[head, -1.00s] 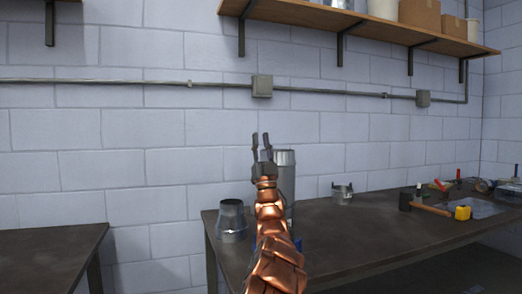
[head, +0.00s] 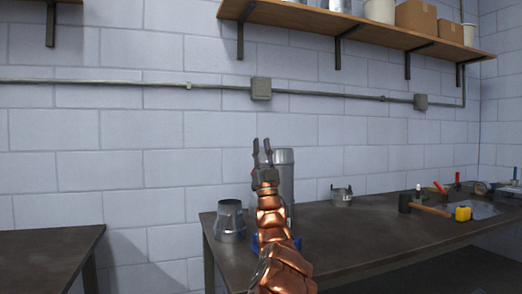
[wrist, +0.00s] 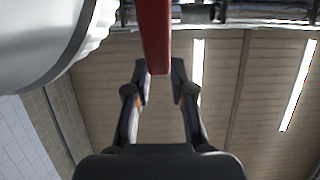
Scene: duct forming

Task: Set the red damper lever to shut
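The red damper lever (wrist: 155,30) comes down from the top middle of the wrist view, its lower end between my fingertips. My gripper (wrist: 160,72) has its fingers apart on either side of the lever end; I cannot tell whether either finger touches it. A large grey round duct (wrist: 45,40) fills the upper left. In the head view my gripper (head: 262,150) points up in front of the upright metal duct (head: 285,175) on the bench. The lever is not visible there, and my arm hides part of the duct.
On the bench (head: 340,240) stand a metal reducer (head: 230,220) left of the duct and a small collar (head: 341,196) to its right. A mallet (head: 425,208), yellow tape measure (head: 462,213) and other tools lie farther right. A shelf (head: 370,32) hangs above.

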